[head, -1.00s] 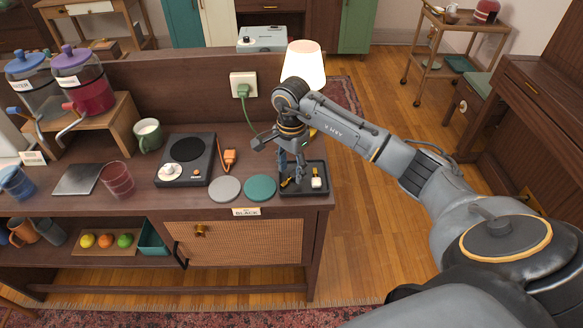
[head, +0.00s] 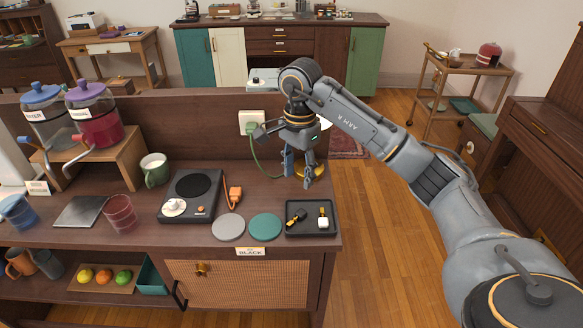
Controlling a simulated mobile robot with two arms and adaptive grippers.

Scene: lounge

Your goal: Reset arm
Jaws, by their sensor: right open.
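My right gripper (head: 301,172) hangs above the back right part of the sideboard top, fingers pointing down. Its fingers are apart and nothing is between them. It is behind and above the black tray (head: 310,232), apart from it. The tray holds a small dark and yellow item (head: 296,217) and a small white-ended item (head: 323,219). The right arm (head: 370,130) reaches in from the right edge. My left gripper is not in view.
On the sideboard are a grey coaster (head: 228,227), a teal coaster (head: 265,227), a hot plate (head: 191,196), an orange plug (head: 235,197), a green mug (head: 154,169) and drink dispensers (head: 93,115). A wall socket (head: 252,122) with a green cord is close left of the gripper.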

